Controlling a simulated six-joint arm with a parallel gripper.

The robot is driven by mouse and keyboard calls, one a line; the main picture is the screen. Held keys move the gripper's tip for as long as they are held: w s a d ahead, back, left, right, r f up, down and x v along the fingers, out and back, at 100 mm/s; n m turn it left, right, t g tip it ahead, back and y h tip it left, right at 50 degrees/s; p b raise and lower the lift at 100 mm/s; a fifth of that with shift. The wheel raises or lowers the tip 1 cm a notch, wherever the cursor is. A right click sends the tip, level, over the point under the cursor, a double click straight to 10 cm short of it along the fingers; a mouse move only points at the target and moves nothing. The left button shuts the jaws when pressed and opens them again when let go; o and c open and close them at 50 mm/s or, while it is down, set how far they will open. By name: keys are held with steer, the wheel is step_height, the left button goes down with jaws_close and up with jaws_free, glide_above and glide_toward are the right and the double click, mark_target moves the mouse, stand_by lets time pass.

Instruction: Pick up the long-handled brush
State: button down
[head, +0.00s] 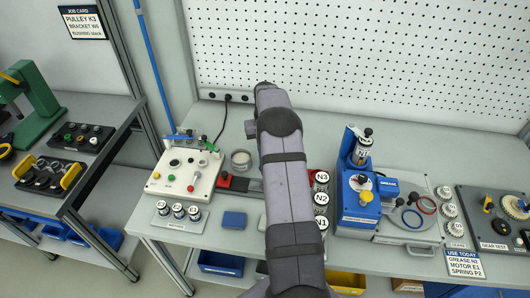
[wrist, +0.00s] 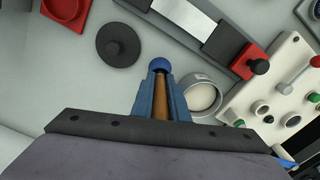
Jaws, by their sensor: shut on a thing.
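In the wrist view my gripper (wrist: 160,88) has its two blue fingers closed on a slim brown shaft with a round blue end (wrist: 159,65). I take this to be the long-handled brush; no bristles show. It is seen above the grey bench, beside a round tin (wrist: 203,97) with pale contents. The tin also shows in the head view (head: 241,158). In the head view my grey arm hides the gripper and what it holds.
A white control box (head: 184,172) with coloured knobs stands left of the tin. A red block (wrist: 250,62) with a black knob and a dark disc (wrist: 118,44) lie close by. Labelled cans (head: 321,198) and a blue machine (head: 358,195) stand right of my arm.

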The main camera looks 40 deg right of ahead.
step_height(320, 180, up, 9)
steer(key=b, duration=0.3)
steer(key=shift+f, duration=0.1)
steer(key=shift+r, duration=0.6)
stand_by(0.3)
steer(key=shift+r, duration=0.15)
steer(key=shift+t, duration=0.6)
steer(key=r, duration=0.1)
steer(key=r+p, duration=0.1)
steer(key=r, duration=0.1)
steer(key=r+p, duration=0.1)
steer(key=shift+a+r, duration=0.2)
steer(key=shift+a, duration=0.05)
steer(key=w+a+f+t+y+p, duration=0.1)
steer(key=w+a+f+t+p, duration=0.1)
steer(key=w+a+f, duration=0.2)
steer(key=shift+a+f+t, duration=0.3)
steer(key=shift+a+f, duration=0.15)
steer(key=shift+a, duration=0.2)
